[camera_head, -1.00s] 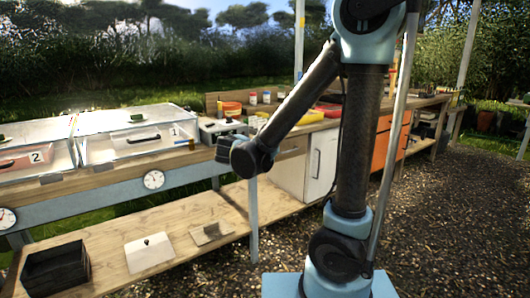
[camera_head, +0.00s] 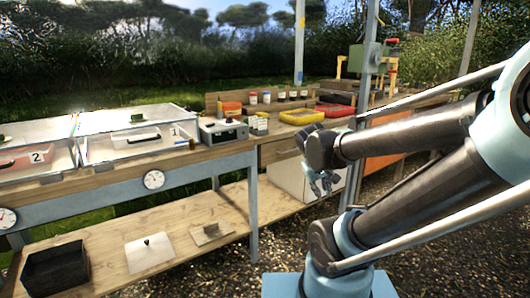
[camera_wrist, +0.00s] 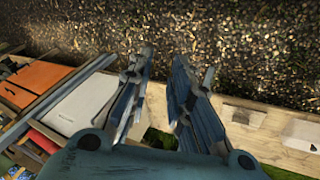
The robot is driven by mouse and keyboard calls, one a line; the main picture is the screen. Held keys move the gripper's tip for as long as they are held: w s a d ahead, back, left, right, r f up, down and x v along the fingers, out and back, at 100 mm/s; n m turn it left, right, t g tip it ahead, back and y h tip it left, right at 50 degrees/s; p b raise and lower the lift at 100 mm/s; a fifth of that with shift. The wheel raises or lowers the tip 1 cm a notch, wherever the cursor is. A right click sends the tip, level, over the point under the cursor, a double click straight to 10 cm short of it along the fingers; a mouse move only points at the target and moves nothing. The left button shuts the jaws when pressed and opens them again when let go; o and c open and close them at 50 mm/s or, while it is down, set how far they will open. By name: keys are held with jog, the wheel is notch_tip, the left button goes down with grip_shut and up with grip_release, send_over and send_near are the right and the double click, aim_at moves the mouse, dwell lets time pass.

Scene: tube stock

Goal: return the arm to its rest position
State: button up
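My gripper (camera_head: 322,184) hangs at the end of my arm in the head view, in front of the white cabinet and clear of the benches. In the wrist view my gripper (camera_wrist: 160,95) shows its two fingers spread apart with nothing between them. Gravel and a strip of the lower wooden shelf show beyond the fingers. My arm is folded low to the right in the head view, with its elbow near the right edge.
A bench with two clear-lidded boxes (camera_head: 135,142) stands at left, with a grey device (camera_head: 223,132) at its right end. A lower shelf (camera_head: 185,222) holds a black crate (camera_head: 56,274). Yellow (camera_head: 302,117) and red trays stand behind my arm. Gravel ground is open at right.

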jog(key=s+f+m+g+y, duration=0.2)
jog(key=s+f+m+y, duration=0.1)
jog(key=s, duration=0.7)
jog(key=shift+s+a+f, duration=0.3)
jog(key=shift+a+f, duration=0.1)
jog(key=shift+f, duration=0.15)
